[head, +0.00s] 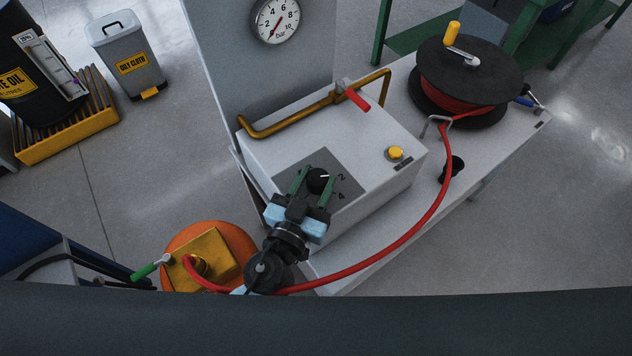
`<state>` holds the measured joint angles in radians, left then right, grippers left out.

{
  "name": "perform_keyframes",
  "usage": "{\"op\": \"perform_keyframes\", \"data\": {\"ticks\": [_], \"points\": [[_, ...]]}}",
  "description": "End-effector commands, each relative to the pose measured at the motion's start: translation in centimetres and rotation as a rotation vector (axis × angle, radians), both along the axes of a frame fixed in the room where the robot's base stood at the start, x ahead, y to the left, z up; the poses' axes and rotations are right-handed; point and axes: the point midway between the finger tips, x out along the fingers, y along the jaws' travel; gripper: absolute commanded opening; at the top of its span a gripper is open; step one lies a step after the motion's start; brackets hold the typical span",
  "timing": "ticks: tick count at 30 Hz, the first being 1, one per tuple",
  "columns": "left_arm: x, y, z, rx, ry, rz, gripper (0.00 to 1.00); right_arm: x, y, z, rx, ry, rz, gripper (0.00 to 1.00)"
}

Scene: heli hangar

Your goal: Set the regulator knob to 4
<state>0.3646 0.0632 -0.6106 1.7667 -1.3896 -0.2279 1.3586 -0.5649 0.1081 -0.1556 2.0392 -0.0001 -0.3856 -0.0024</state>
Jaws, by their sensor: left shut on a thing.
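The regulator knob (318,180) is a round black knob with a white pointer line on a dark grey panel (334,164) on top of a white box. The numbers 2 and 4 show to the right of it. The white line points to the right, close to the 2. My left gripper (312,186) reaches in from below, its green fingers one on each side of the knob and shut on it. The knob's lower edge is partly hidden by the gripper. My right gripper is not in view.
A brass pipe with a red-handled valve (355,98) runs behind the panel. A yellow button (396,153) is on the box's right. A red hose (400,235) curves from the black reel (470,75) past my left wrist. A dial gauge (276,20) stands above.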

Motion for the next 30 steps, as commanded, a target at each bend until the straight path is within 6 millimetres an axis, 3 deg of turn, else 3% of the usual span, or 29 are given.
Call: {"op": "perform_keyframes", "data": {"ticks": [9,15,30], "points": [[0.4,0.5,0.5,0.009,-0.005,-0.252,0.18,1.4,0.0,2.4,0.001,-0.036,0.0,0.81],[0.7,0.8,0.5,0.011,-0.006,-0.409,0.18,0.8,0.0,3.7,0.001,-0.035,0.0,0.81],[0.8,0.9,0.1,0.004,0.0,-0.624,0.18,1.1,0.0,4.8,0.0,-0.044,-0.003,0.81]]}}
